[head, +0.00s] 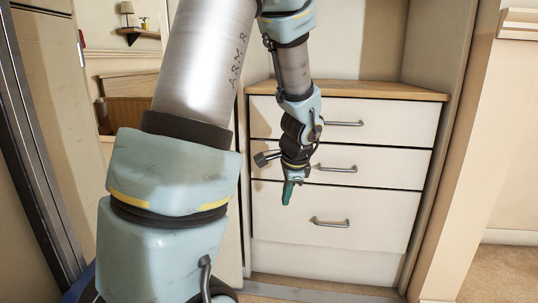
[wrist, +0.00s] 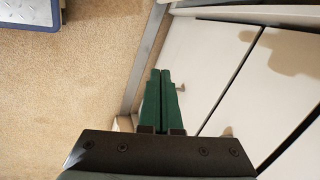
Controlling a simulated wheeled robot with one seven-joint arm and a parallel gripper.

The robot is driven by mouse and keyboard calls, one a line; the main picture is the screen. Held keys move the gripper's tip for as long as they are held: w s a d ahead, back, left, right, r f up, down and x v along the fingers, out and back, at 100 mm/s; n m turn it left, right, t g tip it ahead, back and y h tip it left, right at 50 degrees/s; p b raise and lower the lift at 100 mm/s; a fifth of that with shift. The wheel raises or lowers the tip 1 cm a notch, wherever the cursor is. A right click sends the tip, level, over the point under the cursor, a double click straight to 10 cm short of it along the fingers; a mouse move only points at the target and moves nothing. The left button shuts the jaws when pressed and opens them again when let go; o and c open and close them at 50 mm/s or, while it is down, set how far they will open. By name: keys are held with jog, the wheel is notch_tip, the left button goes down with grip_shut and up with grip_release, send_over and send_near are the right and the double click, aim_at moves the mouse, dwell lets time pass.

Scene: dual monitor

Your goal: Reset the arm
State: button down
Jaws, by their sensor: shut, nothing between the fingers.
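My arm reaches up and across the head view, and its far end hangs down in front of a white drawer cabinet (head: 380,215). My gripper (head: 287,194) points down, with green fingers, in front of the cabinet's left side. In the wrist view my gripper (wrist: 160,72) has its two green fingers together with nothing between them. It appears apart from the drawer fronts, but the exact gap is hard to tell.
The cabinet has a wooden top (head: 385,91) and drawers with metal handles, one at the bottom drawer (head: 330,222). Beige walls flank it. Carpet (wrist: 70,85) lies below. A bed headboard (head: 130,95) and a small wall shelf (head: 140,32) show at the left.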

jog(key=s+a+r+n+g+h, duration=0.1)
jog(key=s+a+n+g, duration=0.1)
jog(key=s+a+n, duration=1.25)
jog(key=w+d+r+p, duration=0.1)
jog(key=r+p, duration=1.8)
jog(key=w+d+r+p, duration=0.1)
jog(key=d+r+p, duration=0.1)
jog(key=r+p, duration=1.7)
jog(key=shift+r+n+p, duration=0.2)
jog(key=shift+n+p, duration=0.1)
jog(key=shift+n, duration=0.05)
